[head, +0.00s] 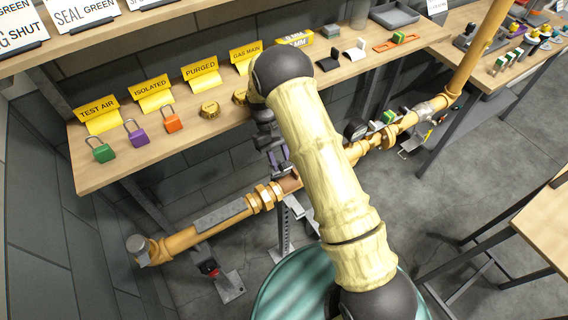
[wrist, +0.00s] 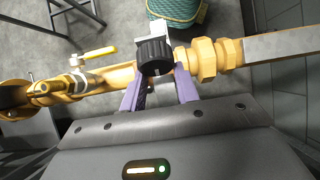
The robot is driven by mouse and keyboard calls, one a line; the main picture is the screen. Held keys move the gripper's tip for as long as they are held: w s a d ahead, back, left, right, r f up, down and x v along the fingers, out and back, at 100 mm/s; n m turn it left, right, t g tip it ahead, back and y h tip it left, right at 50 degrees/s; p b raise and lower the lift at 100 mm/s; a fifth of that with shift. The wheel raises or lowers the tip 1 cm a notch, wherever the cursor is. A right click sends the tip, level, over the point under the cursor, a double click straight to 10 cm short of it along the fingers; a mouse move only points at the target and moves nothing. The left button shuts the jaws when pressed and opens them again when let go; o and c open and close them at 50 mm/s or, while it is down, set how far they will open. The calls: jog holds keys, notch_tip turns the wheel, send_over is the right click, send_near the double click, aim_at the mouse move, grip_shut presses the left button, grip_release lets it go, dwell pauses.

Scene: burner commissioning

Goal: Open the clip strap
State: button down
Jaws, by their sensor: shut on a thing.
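A black ribbed knob (wrist: 155,52) with a grey bracket (wrist: 160,10) beyond it sits at the yellow gas pipe (wrist: 100,80) in the wrist view. It looks like part of the clip strap, but the strap itself is not clearly distinguishable. My gripper (wrist: 157,78) has its two purple fingers on either side of this knob, shut on it. In the head view my gripper (head: 282,166) is at the pipe (head: 188,238), above a grey perforated stand (head: 285,228). My arm and gripper hide much of the contact there.
Brass fittings (wrist: 207,60) lie close to the right of the fingers in the wrist view; a yellow-handled valve (wrist: 95,55) is to the left. A wooden shelf (head: 150,150) carries padlocks and yellow tags behind the pipe. A round black gauge (head: 355,130) stands further along the pipe.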

jog(key=c, duration=2.1)
grip_release()
jog(key=shift+w+a, duration=0.15)
jog(key=shift+w, duration=0.15)
jog(key=shift+c, duration=0.2)
jog(key=o, duration=0.7)
jog(key=shift+s+r, duration=0.1)
jog(key=shift+s, duration=0.05)
jog(key=o, duration=0.3)
notch_tip(320, 180, up, 10)
jog(key=shift+f+b, duration=0.1)
jog(key=shift+b, duration=1.1)
